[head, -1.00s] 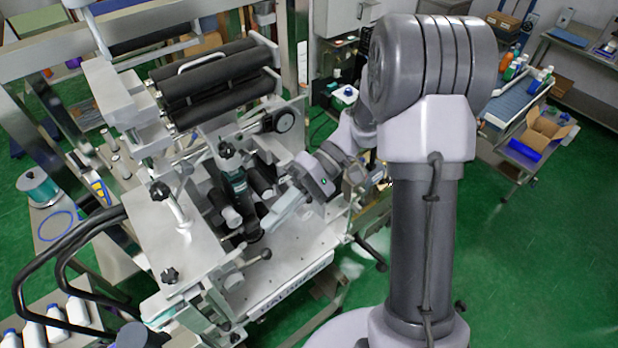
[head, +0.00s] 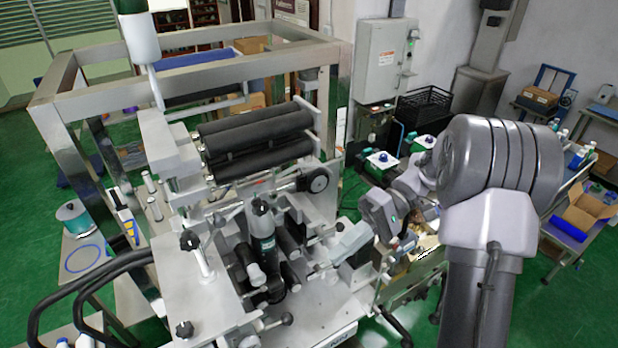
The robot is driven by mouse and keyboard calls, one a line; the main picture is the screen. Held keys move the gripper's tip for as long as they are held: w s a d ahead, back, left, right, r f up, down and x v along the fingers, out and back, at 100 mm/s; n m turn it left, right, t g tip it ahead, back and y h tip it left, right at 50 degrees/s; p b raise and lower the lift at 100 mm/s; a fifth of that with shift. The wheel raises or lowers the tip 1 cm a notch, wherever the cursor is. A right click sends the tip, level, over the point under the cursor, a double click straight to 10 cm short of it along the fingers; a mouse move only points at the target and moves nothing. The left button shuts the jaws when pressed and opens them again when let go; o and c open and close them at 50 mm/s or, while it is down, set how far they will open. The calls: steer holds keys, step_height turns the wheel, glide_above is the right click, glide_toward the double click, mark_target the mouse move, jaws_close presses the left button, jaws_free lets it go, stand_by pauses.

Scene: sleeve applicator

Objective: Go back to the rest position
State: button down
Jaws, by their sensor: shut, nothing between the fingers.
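My gripper (head: 335,257) is in the head view, low over the right front part of the sleeve applicator (head: 226,277). Its light grey fingers point down and left. The fingers look shut, and nothing shows between them. The dark upright cylinder (head: 263,243) of the applicator is left of the fingertips, with a gap between. My arm reaches in from the right, and its large shoulder covers part of the room behind. Whether the fingertips touch the applicator's plate cannot be told.
Black rollers (head: 255,140) top the applicator, with a metal frame (head: 340,75) behind. Black hoses (head: 95,275) loop at the left. A side table right of the gripper carries small items. An open cardboard box (head: 588,209) is at the far right. Green floor (head: 560,310) is clear at lower right.

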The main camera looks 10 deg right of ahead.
steer(key=s+a+f+m+t+h+b, duration=0.2)
steer(key=s+f+t+h+b, duration=0.1)
steer(key=f+b, duration=0.8)
steer(key=s+a+f+m+t+h+b, duration=0.2)
steer(key=s+f+t+h+b, duration=0.2)
steer(key=f+b, duration=0.8)
steer(key=s+a+f+m+t+h+b, duration=0.1)
steer(key=s+f+m+t+h+b, duration=0.2)
steer(key=f+b, duration=0.9)
steer(key=s+b, duration=0.3)
steer(key=b, duration=0.3)
steer(key=shift+a+t+h, duration=0.3)
steer(key=shift+a+t, duration=0.1)
